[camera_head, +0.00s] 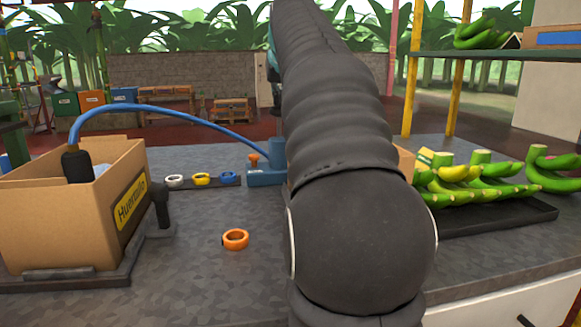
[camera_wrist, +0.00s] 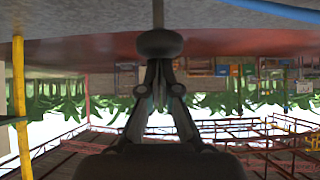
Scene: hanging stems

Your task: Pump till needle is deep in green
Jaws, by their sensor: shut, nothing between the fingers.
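The blue pump (camera_head: 276,150) stands on the grey table in the head view, its right side hidden by my arm. A small orange knob (camera_head: 254,158) sits on its left side. A blue hose (camera_head: 178,106) arcs from the pump to a black nozzle (camera_head: 77,165) in a cardboard box. In the wrist view, upside down, a dark round knob (camera_wrist: 158,43) tops a thin rod (camera_wrist: 158,12). My gripper (camera_wrist: 158,64) is shut and empty, its fingertips at that knob; whether they touch is unclear. My arm hides the gripper in the head view. No gauge or needle is visible.
The cardboard box (camera_head: 55,222) with a yellow label stands at left. An orange ring (camera_head: 235,239) lies on the open table (camera_head: 215,285). White, yellow (camera_head: 201,178) and blue rings sit on a dark strip. Green bananas (camera_head: 475,185) lie at right over a black tray (camera_head: 505,219).

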